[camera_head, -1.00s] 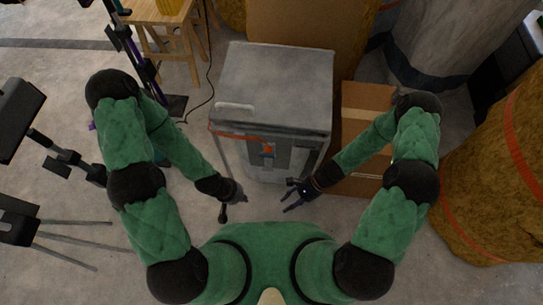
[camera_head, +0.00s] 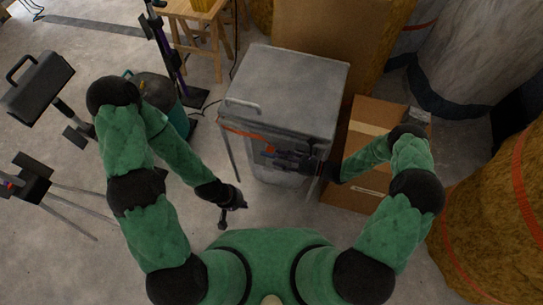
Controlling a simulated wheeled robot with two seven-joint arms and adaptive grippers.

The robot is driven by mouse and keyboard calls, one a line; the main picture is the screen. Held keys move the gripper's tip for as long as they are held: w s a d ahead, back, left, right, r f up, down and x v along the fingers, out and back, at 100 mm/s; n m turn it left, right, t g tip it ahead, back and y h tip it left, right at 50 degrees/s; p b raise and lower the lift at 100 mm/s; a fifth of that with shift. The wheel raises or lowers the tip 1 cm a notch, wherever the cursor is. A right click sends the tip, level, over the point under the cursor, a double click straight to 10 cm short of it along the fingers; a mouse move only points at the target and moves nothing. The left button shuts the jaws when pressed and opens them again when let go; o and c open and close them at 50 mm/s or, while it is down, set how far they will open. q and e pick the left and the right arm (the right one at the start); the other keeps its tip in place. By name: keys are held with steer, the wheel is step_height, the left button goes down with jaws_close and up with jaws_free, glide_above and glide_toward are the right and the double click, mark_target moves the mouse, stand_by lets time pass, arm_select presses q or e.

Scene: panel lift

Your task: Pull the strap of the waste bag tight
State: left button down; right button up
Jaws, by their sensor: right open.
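The waste bag (camera_head: 283,177) hangs grey under the grey lid (camera_head: 290,85) of a stand with thin metal legs. Its orange strap (camera_head: 238,129) runs below the lid's front edge, with a small orange-red part (camera_head: 270,148) at the front. My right gripper (camera_head: 272,156) is open in front of the bag, close to that orange-red part; I cannot tell whether it touches. It hides part of the bag's front. My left gripper (camera_head: 230,214) is lower, left of the bag and apart from it, with its fingers spread and empty.
A cardboard box (camera_head: 345,197) stands right of the bag, behind my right arm. Large wrapped rolls (camera_head: 495,215) fill the right side. A wooden stool (camera_head: 205,45) is behind, and dark stands (camera_head: 35,178) are at the left. Floor is clear in front.

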mark_target(271, 155)
steer(key=shift+b+x, duration=0.35)
steer(key=shift+x, duration=1.45)
steer(key=shift+s, duration=0.1)
jaws_close()
